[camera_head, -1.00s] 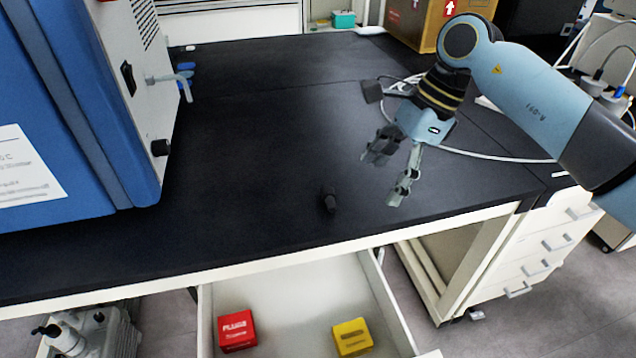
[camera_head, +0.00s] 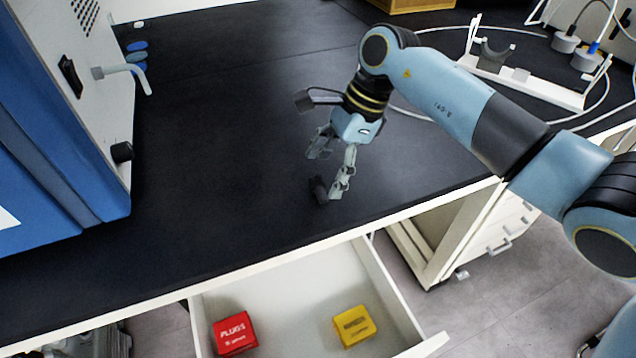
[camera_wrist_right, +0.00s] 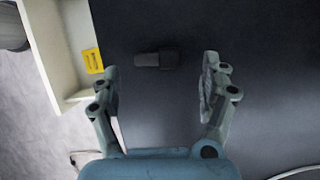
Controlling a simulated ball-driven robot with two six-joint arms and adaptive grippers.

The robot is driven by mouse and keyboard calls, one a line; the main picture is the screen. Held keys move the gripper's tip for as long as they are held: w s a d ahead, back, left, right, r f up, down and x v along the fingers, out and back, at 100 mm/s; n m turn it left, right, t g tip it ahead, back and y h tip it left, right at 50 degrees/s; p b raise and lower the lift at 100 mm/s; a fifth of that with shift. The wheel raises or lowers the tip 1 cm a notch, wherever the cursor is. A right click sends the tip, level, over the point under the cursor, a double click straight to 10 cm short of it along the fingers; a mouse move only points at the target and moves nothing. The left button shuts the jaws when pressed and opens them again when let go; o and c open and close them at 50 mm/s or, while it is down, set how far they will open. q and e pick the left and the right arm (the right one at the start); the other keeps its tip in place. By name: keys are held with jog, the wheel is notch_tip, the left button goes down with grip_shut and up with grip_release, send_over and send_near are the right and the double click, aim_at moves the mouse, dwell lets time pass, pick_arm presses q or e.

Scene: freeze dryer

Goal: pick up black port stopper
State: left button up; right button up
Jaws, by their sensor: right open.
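The black port stopper (camera_head: 319,190) lies on its side on the black bench top, near the front edge above the open drawer. My right gripper (camera_head: 326,174) is low over the bench right by the stopper, and one finger partly overlaps it in the head view. In the right wrist view the stopper (camera_wrist_right: 157,60) lies crosswise ahead of the gap between the open fingertips (camera_wrist_right: 159,78), not gripped. A second black knob-like stopper (camera_head: 122,152) sits on the side of the blue machine. My left gripper is not in view.
The open white drawer (camera_head: 375,266) below the bench holds a red PLUGS box (camera_head: 234,332) and a yellow box (camera_head: 354,326). The blue machine (camera_head: 60,130) stands at left. A white cradle (camera_head: 530,78) and cable lie at back right. The bench middle is clear.

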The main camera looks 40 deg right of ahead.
aim_at(319, 186)
jog(key=x, duration=0.2)
jog(key=shift+a+f, duration=0.2)
jog(key=shift+a, duration=0.1)
jog(key=shift+a+f, duration=0.1)
jog(key=shift+f, duration=0.25)
jog(key=shift+c, duration=0.4)
jog(key=c, duration=0.4)
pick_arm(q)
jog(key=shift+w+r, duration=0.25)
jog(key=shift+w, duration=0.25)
pick_arm(e)
jog(key=c, duration=0.6)
